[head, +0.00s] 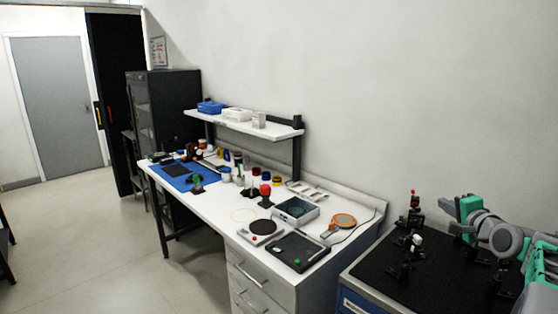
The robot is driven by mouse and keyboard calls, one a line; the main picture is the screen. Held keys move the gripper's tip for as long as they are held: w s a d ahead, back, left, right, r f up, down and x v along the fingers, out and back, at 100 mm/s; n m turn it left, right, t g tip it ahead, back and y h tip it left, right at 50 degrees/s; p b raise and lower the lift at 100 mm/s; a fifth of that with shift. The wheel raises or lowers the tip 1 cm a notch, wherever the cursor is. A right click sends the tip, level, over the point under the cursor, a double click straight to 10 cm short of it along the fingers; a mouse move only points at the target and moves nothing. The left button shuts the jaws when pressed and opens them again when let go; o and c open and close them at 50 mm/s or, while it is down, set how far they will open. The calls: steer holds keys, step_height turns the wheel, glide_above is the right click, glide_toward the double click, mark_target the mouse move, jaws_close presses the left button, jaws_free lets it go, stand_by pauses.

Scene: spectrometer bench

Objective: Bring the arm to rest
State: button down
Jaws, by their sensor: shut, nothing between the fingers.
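My arm (487,226), grey and green, shows at the right edge in the head view. It is bent and appears over the right part of the black-topped bench (375,272). I cannot make out my gripper or its fingers among the visible parts. Nothing held by the arm can be seen.
Small dark optical mounts (413,215) stand on the black bench, left of my arm. A white workbench (215,205) carries a blue mat (181,182), a grey open box (296,210), a black tray (297,251) and several small items. Open floor (110,250) lies left.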

steer(key=s+a+f+n+g+y+b, duration=0.15)
steer(key=s+a+f+n+g, duration=0.35)
steer(key=a, duration=0.7)
steer(key=s+a+f+n+g+b, duration=0.1)
steer(key=s+a+f+n+b, duration=0.2)
steer(key=a+f, duration=0.6)
steer(key=s+a+f+n+g+b, duration=0.1)
steer(key=s+a+f, duration=0.3)
steer(key=s, duration=0.4)
steer(key=s+a+f+n+g+h+b, duration=0.1)
steer(key=s+a+f+n+g, duration=0.2)
steer(key=s, duration=0.5)
steer(key=s+a+f+n+g+b, duration=0.1)
steer(key=s+a+f+n+g, duration=0.1)
steer(key=s+a+f, duration=0.3)
steer(key=s+n, duration=0.1)
steer(key=s, duration=0.3)
steer(key=shift+g, duration=0.3)
steer(key=shift+h, duration=0.25)
